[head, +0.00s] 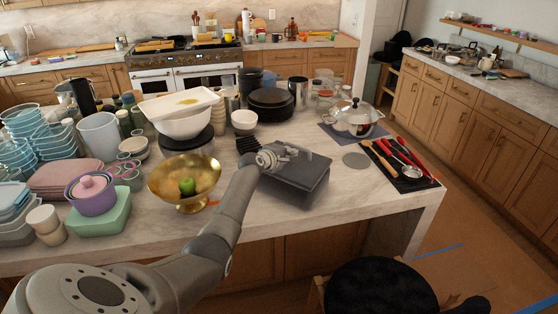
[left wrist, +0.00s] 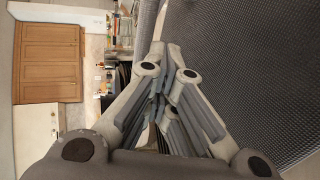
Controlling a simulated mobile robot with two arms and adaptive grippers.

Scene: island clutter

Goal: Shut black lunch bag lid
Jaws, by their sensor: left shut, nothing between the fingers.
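The black lunch bag (head: 303,182) is a dark box on the marble island, right of the gold bowl. Its lid (head: 312,168) lies over the top, looking nearly flat; I cannot tell whether it is fully down. My left gripper (head: 290,151) is over the far left part of the lid, shut and empty. In the left wrist view the shut fingers (left wrist: 165,65) are beside a dark woven surface (left wrist: 250,70), which looks like the bag's lid, very close; contact is unclear. My right gripper is not in view.
The gold bowl (head: 165,182) with a green apple (head: 187,186) stands left of my arm. A steel pot (head: 354,118) and a dark mat with utensils (head: 400,160) are to the right. Stacked dishes crowd the left. A dark stool (head: 380,288) stands in front.

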